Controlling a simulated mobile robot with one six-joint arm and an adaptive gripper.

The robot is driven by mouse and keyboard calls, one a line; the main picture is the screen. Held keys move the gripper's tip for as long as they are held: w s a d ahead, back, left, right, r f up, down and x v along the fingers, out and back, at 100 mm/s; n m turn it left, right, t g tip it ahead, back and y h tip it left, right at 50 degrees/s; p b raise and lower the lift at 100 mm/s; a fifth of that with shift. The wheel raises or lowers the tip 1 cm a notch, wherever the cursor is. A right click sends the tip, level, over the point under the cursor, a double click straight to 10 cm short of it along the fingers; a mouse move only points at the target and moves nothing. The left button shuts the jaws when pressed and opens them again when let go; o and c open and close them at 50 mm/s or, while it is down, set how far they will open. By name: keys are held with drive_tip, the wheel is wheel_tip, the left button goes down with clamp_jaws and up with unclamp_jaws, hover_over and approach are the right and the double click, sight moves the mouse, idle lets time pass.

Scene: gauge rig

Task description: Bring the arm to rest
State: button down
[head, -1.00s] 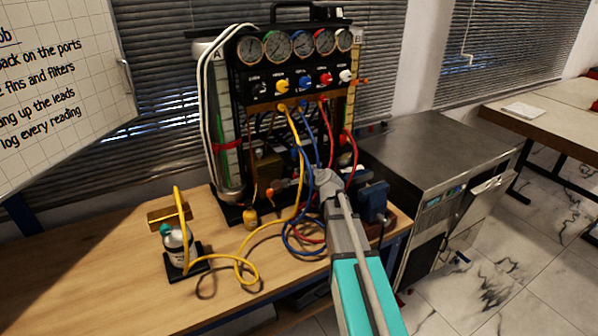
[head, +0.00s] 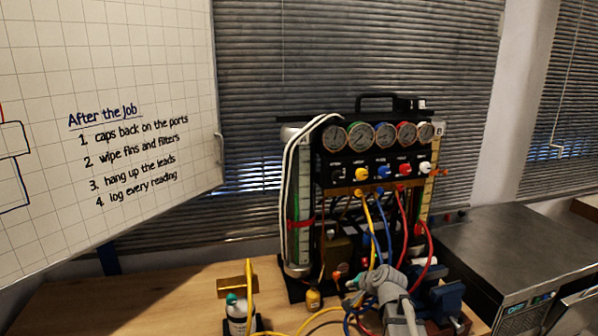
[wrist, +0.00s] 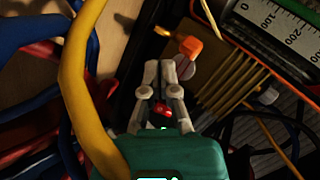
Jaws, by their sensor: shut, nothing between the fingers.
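My gripper (wrist: 160,68) is shut and empty in the wrist view, its grey fingers together above a teal body. A small red spot shows between the finger bases; I cannot tell what it is. In the head view my gripper (head: 352,286) is small, low in front of the gauge rig (head: 370,172), among its hoses. A thick yellow hose (wrist: 75,75) runs close along the left of my gripper in the wrist view; I cannot tell whether they touch. An orange-tipped fitting (wrist: 190,46) and a finned part (wrist: 228,85) lie beyond the fingers to the right.
Blue hoses (wrist: 35,30) crowd the left of the wrist view. In the head view a bottle (head: 237,312) stands on the wooden bench (head: 130,300), left of the rig. A steel-topped unit (head: 515,245) stands right. The bench's left part is clear.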

drive_tip(key=s+f+n+g+h+p, duration=0.1)
drive_tip(key=s+n+g+h+p, duration=0.3)
drive_tip(key=s, duration=1.7)
drive_tip(key=n+g, duration=0.4)
drive_tip(key=shift+d+f+g+h, duration=0.15)
drive_tip(key=shift+g+h, duration=0.15)
